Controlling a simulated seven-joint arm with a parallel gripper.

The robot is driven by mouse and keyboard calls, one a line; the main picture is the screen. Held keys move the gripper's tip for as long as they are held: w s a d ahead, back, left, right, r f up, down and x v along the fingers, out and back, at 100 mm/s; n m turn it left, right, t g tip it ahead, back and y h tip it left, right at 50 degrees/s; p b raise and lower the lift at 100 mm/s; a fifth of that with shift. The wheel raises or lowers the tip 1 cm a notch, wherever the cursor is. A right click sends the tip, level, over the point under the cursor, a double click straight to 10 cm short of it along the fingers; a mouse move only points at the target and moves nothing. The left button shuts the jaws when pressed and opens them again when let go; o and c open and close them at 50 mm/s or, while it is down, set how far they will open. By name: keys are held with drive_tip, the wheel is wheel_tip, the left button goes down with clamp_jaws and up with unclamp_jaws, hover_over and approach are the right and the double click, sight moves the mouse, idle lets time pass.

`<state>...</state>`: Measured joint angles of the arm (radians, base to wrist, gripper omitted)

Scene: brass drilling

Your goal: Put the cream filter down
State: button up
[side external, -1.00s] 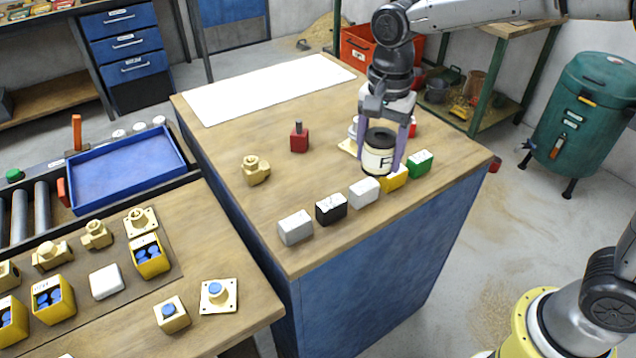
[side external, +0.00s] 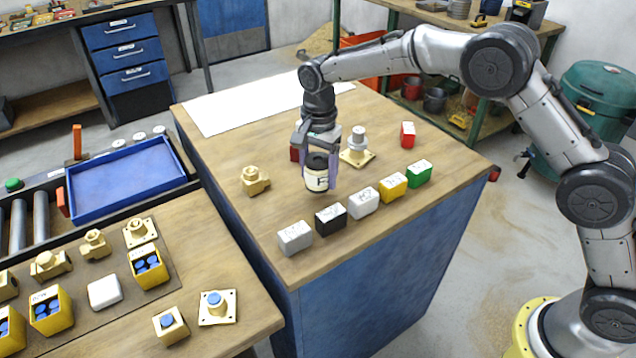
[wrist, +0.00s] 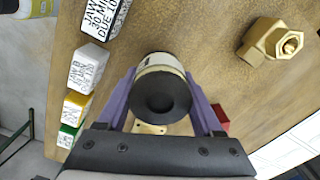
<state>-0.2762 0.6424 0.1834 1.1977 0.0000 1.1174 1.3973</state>
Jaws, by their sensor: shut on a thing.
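The cream filter (side external: 316,182) is a short cream cylinder with a black end and dark lettering on its side. My gripper (side external: 320,174) is shut on it, a purple finger on each side. The filter looks upright over the wooden bench top (side external: 272,137), behind the white and black blocks. I cannot tell for sure whether its base touches the wood. In the wrist view the filter (wrist: 161,62) is between my fingers, its black end toward the camera.
A row of labelled blocks, white (side external: 295,237), black (side external: 331,219), white (side external: 364,202), yellow (side external: 393,186) and green (side external: 419,172), lines the front edge. A brass fitting (side external: 255,180) is left, a flanged fitting (side external: 357,147) behind right. A red block (side external: 407,134) stands farther right.

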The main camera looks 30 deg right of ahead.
sight(318, 185)
drive_tip(key=shift+w+f, duration=0.15)
drive_tip(key=shift+f, duration=1.5)
drive_tip(key=shift+f, duration=0.1)
drive_tip(key=o, duration=1.4)
drive_tip(key=shift+f, duration=0.1)
